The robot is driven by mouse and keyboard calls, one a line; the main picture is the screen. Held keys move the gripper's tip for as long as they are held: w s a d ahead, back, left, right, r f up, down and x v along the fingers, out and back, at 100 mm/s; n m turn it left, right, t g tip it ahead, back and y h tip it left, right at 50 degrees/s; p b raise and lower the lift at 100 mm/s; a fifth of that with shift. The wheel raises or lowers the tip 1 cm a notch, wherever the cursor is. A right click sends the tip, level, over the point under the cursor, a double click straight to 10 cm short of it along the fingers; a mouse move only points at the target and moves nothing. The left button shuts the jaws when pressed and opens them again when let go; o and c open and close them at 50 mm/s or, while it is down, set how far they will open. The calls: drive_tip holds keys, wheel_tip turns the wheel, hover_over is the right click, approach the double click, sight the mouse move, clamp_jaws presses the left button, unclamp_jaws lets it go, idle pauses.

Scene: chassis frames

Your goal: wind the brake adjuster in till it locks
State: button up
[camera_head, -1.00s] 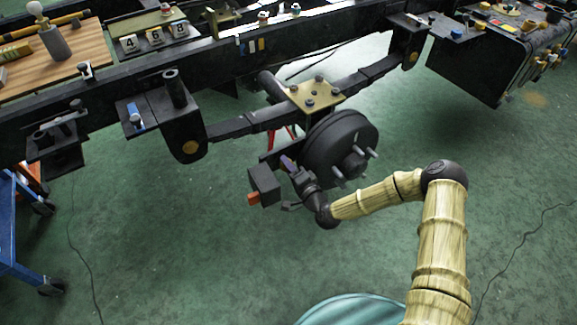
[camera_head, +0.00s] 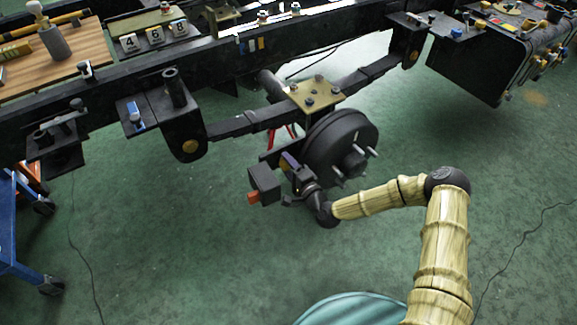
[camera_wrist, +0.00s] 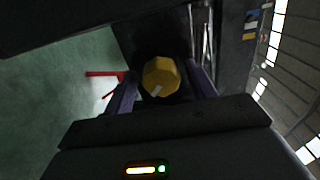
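The brake adjuster is a yellow hex head (camera_wrist: 160,77) with a pale mark on its lower face, in the middle of the wrist view. My gripper (camera_wrist: 161,80) has its two purple fingers on either side of it. A narrow dark gap seems to show between each finger and the hex, so the fingers look open around it. In the head view my gripper (camera_head: 291,163) is up against the brake assembly, left of the drum (camera_head: 340,143). The adjuster is hidden there behind my gripper.
A dark box with an orange end (camera_head: 264,183) sits close left of my gripper. The chassis rail (camera_head: 240,52) and leaf spring (camera_head: 245,123) run above. A red stand (camera_wrist: 103,74) shows at left in the wrist view.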

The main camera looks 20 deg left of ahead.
idle(0.3)
drive_tip(key=p+v, duration=0.5)
drive_tip(key=v, duration=1.2)
drive_tip(key=shift+s, duration=0.2)
drive_tip(key=shift+d+f, duration=0.1)
drive_tip(key=n+b, duration=1.2)
drive_tip(key=n, duration=0.6)
drive_tip(key=shift+b, duration=0.35)
drive_tip(key=shift+w+a, duration=0.1)
drive_tip(key=shift+a, duration=0.1)
